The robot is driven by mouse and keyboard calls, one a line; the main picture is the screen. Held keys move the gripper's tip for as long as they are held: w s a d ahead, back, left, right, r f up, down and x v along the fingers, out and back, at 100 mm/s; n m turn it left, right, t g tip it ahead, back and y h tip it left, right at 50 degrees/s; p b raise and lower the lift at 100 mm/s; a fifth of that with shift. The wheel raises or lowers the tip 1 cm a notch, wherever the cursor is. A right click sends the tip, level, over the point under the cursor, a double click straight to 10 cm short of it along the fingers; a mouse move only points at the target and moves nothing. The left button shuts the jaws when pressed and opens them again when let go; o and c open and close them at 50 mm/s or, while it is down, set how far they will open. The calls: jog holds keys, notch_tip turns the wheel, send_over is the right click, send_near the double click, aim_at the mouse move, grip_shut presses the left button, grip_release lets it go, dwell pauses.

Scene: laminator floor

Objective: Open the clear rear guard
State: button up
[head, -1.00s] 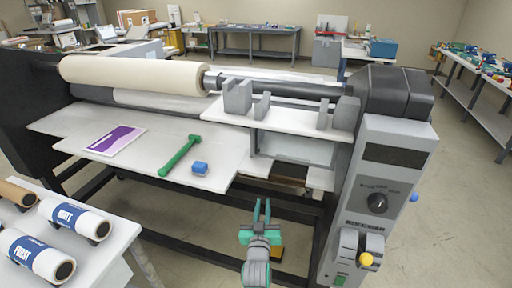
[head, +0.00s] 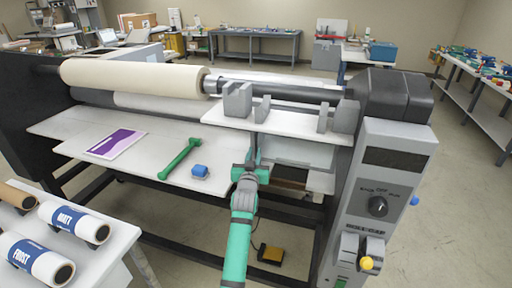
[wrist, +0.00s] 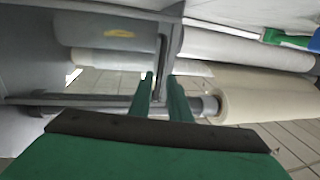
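The clear rear guard seems to be the pale see-through panel (head: 300,151) in a grey frame, under the white shelf of the laminator in the head view. My gripper (head: 253,160) is at the left edge of this panel, just below the shelf. The wrist view shows my gripper (wrist: 161,80) with its two green fingers apart. A thin grey upright bar (wrist: 163,62) of the frame shows between the fingertips. I see a gap beside the bar; whether a finger touches it I cannot tell. The panel's lower part is partly hidden.
The shelf (head: 292,121) with grey blocks is close above my gripper. The control column (head: 375,200) stands right. A yellow pedal (head: 271,254) is on the floor.

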aim_at(256, 147)
jog(key=shift+w+d, duration=0.2)
jog(key=shift+w, duration=1.15)
jog(key=shift+w+d, duration=0.15)
jog(key=shift+w, duration=1.15)
grip_shut()
